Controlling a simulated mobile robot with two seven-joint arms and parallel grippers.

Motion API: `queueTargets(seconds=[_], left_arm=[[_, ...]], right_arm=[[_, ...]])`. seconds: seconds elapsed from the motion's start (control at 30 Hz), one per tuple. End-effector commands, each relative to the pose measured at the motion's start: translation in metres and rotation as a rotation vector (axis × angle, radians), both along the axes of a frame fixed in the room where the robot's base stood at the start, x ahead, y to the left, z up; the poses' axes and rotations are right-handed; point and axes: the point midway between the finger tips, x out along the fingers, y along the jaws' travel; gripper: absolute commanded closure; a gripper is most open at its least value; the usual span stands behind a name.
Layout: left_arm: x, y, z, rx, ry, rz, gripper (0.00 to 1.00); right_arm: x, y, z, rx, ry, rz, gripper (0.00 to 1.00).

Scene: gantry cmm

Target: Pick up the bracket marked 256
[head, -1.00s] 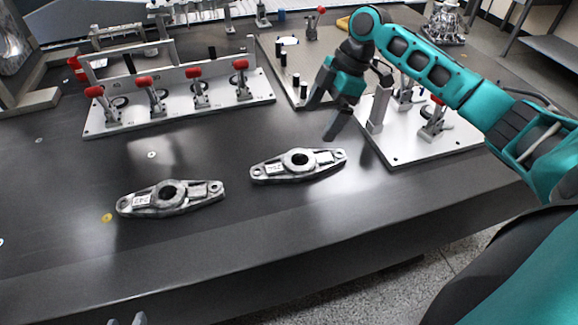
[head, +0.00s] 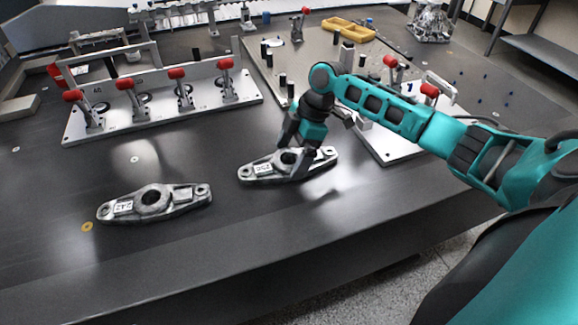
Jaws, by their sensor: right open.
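A grey metal bracket with a label that seems to read 256 (head: 262,170) lies flat on the dark table, near the middle of the head view. My right gripper (head: 296,157) is open and points down over this bracket, with its fingers on either side of the central ring. The fingers partly hide the ring and the bracket's right half. I cannot tell whether they touch it. A second similar bracket (head: 153,203), whose label seems to read 242, lies to the left. My left gripper is not in view.
A fixture plate with red-handled clamps (head: 160,118) stands behind the brackets. A second plate with clamps and pegs (head: 400,153) is behind and right of my right gripper. The table's front strip (head: 200,262) is clear.

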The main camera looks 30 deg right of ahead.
Motion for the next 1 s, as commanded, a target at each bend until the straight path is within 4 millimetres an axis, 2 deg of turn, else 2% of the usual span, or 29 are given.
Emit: queueTargets(seconds=[0.03,0.1,0.33,1.0], left_arm=[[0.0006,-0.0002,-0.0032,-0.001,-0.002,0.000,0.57],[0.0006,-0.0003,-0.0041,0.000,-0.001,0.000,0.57],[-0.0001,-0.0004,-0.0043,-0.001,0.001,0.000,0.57],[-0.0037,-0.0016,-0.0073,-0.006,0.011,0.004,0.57]], right_arm=[[0.0006,0.0041,-0.0092,0.002,0.000,0.001,0.00],[0.0012,0.0065,-0.0148,0.000,0.001,0.001,0.00],[0.0015,0.0067,-0.0153,-0.001,-0.001,0.001,0.00],[0.0016,0.0065,-0.0146,0.000,-0.001,0.001,0.64]])
